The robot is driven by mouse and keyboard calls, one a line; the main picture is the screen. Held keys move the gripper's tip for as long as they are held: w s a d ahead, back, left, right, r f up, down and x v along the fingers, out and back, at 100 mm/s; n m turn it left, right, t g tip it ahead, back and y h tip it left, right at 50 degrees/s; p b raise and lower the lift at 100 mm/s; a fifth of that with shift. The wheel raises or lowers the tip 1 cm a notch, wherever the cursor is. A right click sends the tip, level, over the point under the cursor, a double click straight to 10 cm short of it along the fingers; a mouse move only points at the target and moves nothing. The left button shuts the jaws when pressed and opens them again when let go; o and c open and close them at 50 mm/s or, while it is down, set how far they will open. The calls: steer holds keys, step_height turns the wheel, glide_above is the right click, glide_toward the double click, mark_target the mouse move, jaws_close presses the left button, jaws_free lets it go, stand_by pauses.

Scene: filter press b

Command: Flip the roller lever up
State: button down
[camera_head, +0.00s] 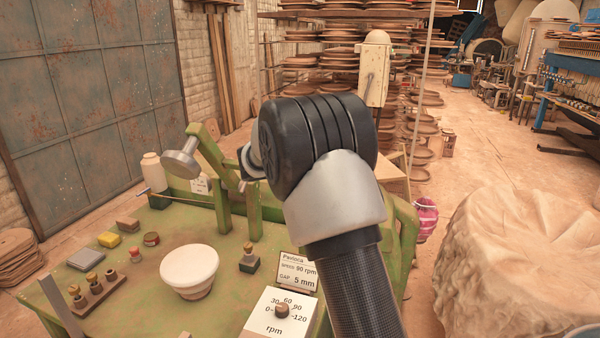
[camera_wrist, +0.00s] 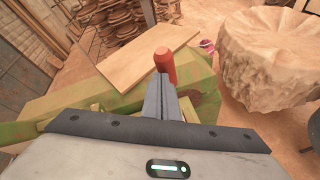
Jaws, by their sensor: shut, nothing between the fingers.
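A red handle (camera_wrist: 165,66) stands upright just beyond my fingertips in the wrist view, in front of a wooden board. It looks like the lever's grip; my arm hides that area in the head view. A green arm (camera_head: 212,152) with a round metal roller head (camera_head: 182,160) slants above the green table in the head view. My gripper (camera_wrist: 168,88) is shut and empty, its fingers pointing at the red handle. I cannot tell whether they touch it.
The green table (camera_head: 130,300) holds a white bowl (camera_head: 189,268), a speed dial (camera_head: 282,310), a sign (camera_head: 297,271) and small blocks. A wooden board (camera_wrist: 150,55) lies behind the handle. A large clay-coloured mound (camera_head: 520,260) stands at the right.

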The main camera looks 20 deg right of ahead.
steer(key=shift+w+d+r+p, duration=0.6)
steer(key=shift+w+d+r, duration=0.15)
steer(key=shift+w, duration=0.3)
steer(key=shift+w+d+r+p, duration=0.6)
steer(key=shift+w+d, duration=0.25)
steer(key=shift+w, duration=0.15)
steer(key=shift+d, duration=0.1)
steer(key=s+a+r, duration=0.3)
steer(key=a+r, duration=0.4)
steer(key=r, duration=0.1)
steer(key=shift+s+a+r, duration=0.15)
steer(key=shift+a+r, duration=0.1)
steer(key=shift+a, duration=0.1)
